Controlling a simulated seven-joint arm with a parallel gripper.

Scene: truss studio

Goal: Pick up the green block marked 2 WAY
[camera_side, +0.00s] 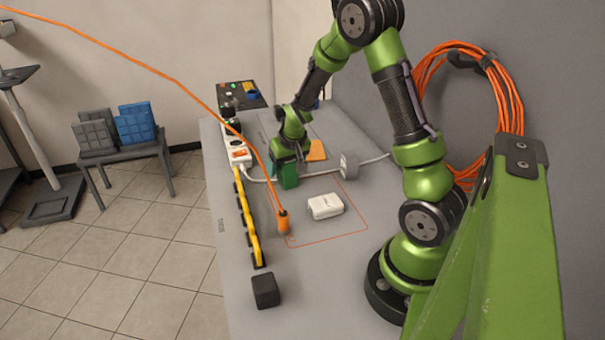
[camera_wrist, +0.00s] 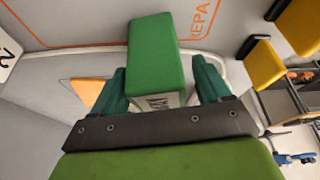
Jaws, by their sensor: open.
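The green block (camera_wrist: 155,50) shows in the wrist view with a plain green top and a white face bearing partly hidden dark letters. My gripper (camera_wrist: 160,72) is open, with one dark green finger on each side of the block. Whether either finger touches the block I cannot tell.
A white box (camera_side: 325,206) lies on the grey table (camera_side: 305,290) inside an orange outline. A white power strip (camera_side: 238,158), a yellow bar (camera_side: 247,215) and an orange plug (camera_side: 283,222) lie to the left. An orange piece (camera_side: 316,151) is close behind my gripper. A dark cube (camera_side: 265,291) sits in front.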

